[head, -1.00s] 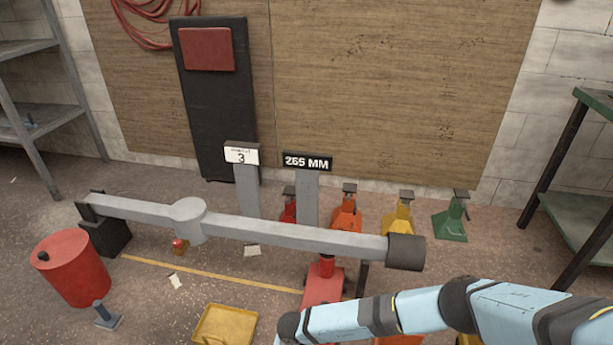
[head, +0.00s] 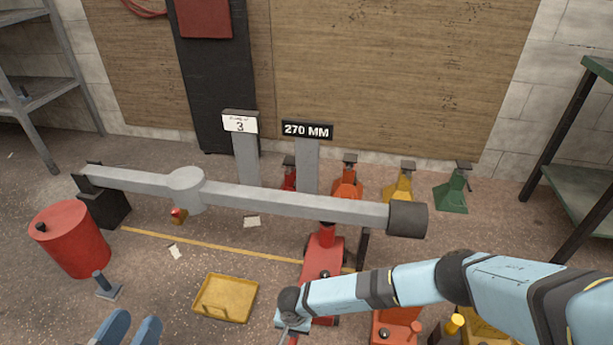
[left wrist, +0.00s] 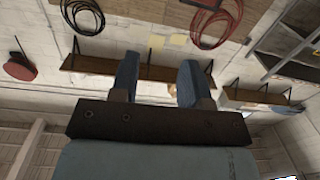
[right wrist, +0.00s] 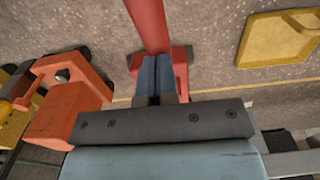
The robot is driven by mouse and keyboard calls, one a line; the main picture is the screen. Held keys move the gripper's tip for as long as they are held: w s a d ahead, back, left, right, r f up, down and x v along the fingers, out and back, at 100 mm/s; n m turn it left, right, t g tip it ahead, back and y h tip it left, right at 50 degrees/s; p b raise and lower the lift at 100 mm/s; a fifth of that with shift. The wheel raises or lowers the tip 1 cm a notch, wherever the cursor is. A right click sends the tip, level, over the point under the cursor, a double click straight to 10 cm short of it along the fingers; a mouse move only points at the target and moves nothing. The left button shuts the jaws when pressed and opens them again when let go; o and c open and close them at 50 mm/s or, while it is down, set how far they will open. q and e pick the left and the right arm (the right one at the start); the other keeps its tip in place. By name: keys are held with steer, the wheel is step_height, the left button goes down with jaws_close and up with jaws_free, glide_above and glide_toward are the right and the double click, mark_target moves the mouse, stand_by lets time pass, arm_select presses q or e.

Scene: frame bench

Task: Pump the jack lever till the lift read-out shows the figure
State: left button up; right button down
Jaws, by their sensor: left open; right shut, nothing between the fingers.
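The lift read-out (head: 307,130) shows 270 MM on a black plate on a grey post. A white card (head: 240,123) beside it shows a 3 under small unreadable text. The red floor jack (head: 323,262) stands under the right part of the long grey beam (head: 290,203). Its red lever (right wrist: 147,22) shows in the right wrist view. My right gripper (head: 290,322), also in the right wrist view (right wrist: 158,62), is shut and empty, over the lever; contact is unclear. My left gripper (head: 131,328) is open and empty at bottom left, also in the left wrist view (left wrist: 157,78).
A yellow tray (head: 225,298) lies left of the jack. A red drum (head: 70,238) stands at left. Orange (head: 397,322) and yellow equipment stands right of the jack, partly behind my right arm. Several coloured jack stands (head: 346,182) line the wall.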

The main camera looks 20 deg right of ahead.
step_height(320, 180, down, 4)
steer(key=b, duration=0.3)
steer(key=shift+f, duration=0.2)
step_height(320, 180, up, 3)
steer(key=p, duration=0.2)
steer(key=shift+p, duration=0.35)
steer(key=shift+r+p, duration=0.5)
steer(key=shift+r, duration=0.1)
step_height(320, 180, up, 5)
steer(key=p, duration=0.3)
steer(key=shift+f+p, duration=0.2)
steer(key=shift+p, duration=0.15)
steer(key=shift+r+p, duration=0.3)
steer(key=shift+r, duration=0.2)
arm_select(q)
steer(key=shift+s+d+r+n, duration=0.2)
steer(key=shift+s+r+n, duration=0.15)
steer(key=shift+r+n, duration=0.15)
steer(key=shift+s+d+r+n, duration=0.2)
steer(key=shift+s+r+n, duration=0.1)
steer(key=shift+r+n, duration=0.15)
arm_select(e)
steer(key=shift+f, duration=0.15)
